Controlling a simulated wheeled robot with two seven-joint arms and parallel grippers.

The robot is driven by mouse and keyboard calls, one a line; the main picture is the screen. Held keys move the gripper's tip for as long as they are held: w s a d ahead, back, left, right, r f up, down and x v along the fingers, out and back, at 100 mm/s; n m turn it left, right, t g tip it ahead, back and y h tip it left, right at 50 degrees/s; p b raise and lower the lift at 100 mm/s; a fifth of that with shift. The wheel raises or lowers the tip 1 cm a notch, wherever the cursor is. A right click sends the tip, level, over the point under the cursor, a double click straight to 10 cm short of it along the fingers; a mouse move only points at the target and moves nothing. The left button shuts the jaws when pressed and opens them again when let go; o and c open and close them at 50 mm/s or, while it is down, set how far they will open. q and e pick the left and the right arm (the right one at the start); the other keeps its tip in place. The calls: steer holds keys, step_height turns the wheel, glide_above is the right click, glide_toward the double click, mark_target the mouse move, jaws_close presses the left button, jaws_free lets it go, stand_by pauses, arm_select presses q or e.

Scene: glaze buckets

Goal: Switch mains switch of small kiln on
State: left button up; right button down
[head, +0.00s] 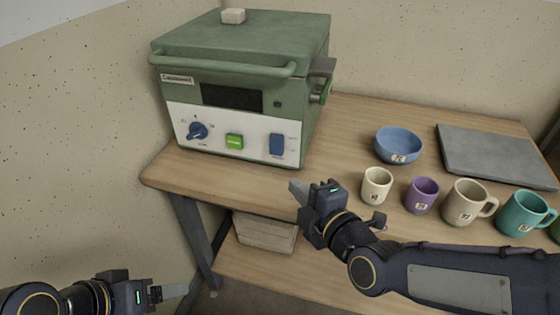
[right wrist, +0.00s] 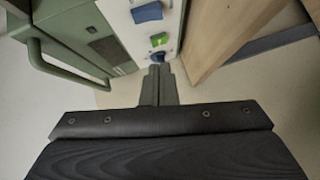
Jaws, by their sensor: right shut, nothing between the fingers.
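The small kiln (head: 240,55) is a green box with a front handle and a white control panel (head: 215,118). The panel carries a blue knob (head: 197,131), a green lit button (head: 234,141) and a blue rocker switch (head: 277,145) at the right. The labels are too small to read, and I cannot tell the rocker's position. My right gripper (head: 297,188) is shut and empty, in front of the table edge, below and right of the panel, touching nothing. The right wrist view shows the rocker (right wrist: 148,12) and green button (right wrist: 158,39) beyond the fingers. My left gripper (head: 172,291) is low at left.
A blue bowl (head: 398,144), several mugs, including a cream cup (head: 377,185) and a purple one (head: 422,194), and a grey slab (head: 497,155) stand right of the kiln. A small block (head: 233,16) lies on the kiln lid. The table (head: 345,130) is clear just right of the kiln.

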steer(key=shift+w+f, duration=0.1)
steer(key=b, duration=0.4)
glide_toward(271, 152)
steer(key=a, duration=0.1)
steer(key=w+a, duration=0.2)
steer(key=a, duration=0.1)
steer(key=shift+f, duration=0.35)
steer(key=shift+w+d+f+b, duration=0.1)
steer(key=shift+w+d+b, duration=0.2)
steer(key=shift+w, duration=0.2)
steer(key=shift+w+d+f+b, duration=0.1)
steer(key=shift+w+d+b, duration=0.2)
steer(key=shift+w, duration=0.2)
steer(key=shift+w+d, duration=0.1)
steer(key=shift+w, duration=0.4)
